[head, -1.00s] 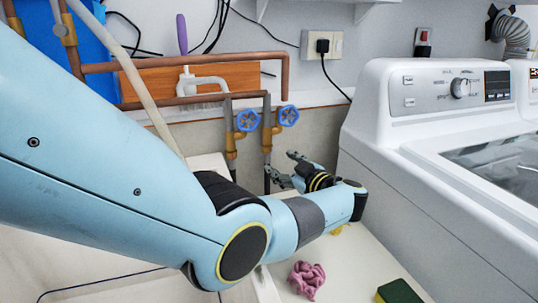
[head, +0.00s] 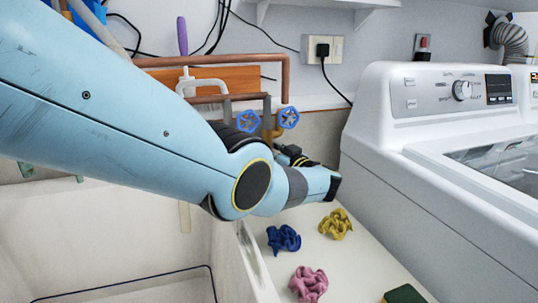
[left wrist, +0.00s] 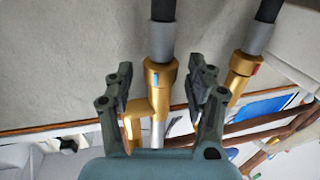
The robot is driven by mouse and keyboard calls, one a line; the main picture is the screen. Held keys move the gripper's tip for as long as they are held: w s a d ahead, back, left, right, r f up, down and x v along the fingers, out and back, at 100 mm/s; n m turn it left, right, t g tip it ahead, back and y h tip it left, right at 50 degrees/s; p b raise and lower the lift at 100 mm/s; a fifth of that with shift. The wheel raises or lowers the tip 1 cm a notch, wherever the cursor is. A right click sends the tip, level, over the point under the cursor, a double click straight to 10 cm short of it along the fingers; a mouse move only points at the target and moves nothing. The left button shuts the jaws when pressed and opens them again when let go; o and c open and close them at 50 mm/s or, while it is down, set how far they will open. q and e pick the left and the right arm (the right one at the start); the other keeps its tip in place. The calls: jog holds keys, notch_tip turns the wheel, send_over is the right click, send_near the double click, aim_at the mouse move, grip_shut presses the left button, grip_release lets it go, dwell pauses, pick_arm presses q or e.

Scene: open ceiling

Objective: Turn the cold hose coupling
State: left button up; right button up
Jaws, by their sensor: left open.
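In the left wrist view a grey coupling (left wrist: 162,42) joins a black hose to a brass valve (left wrist: 158,78) with a blue mark. My open left gripper (left wrist: 160,70) has one finger on each side of this brass valve. The coupling lies just past the fingertips, and I see no clear contact. A second grey coupling (left wrist: 256,38) sits on a red-marked brass valve (left wrist: 243,72) at the right. In the head view my arm hides the couplings and most of the left gripper, below two blue handwheels (head: 248,121) (head: 288,117). My right gripper is out of view.
A white washing machine (head: 375,150) stands at the right. Blue (head: 284,238), yellow (head: 336,224) and pink (head: 308,283) crumpled cloths and a green sponge (head: 404,295) lie on the white counter. A sink (head: 110,230) is at the left. Copper pipes (head: 215,60) run along the wall.

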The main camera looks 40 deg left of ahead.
pick_arm(q)
jog(key=shift+a, duration=0.15)
jog(key=shift+c, duration=0.4)
grip_shut()
jog(key=shift+r+t+p, duration=0.15)
jog(key=shift+t+p, duration=0.15)
jog(key=shift+p, duration=0.3)
jog(key=m+t+h+p, duration=0.1)
jog(key=t+p, duration=0.1)
jog(key=m+t+h+p, duration=0.1)
jog(key=m+t+p, duration=0.1)
jog(key=p, duration=0.1)
jog(key=shift+s+a+r, duration=0.1)
jog(key=shift+s, duration=0.05)
jog(key=shift+f+m+t+h+p, duration=0.2)
jog(key=shift+m+t+h+p, duration=1.05)
jog(key=shift+t, duration=0.45)
jog(key=shift+m, duration=0.25)
jog(key=shift+o, duration=0.4)
grip_release()
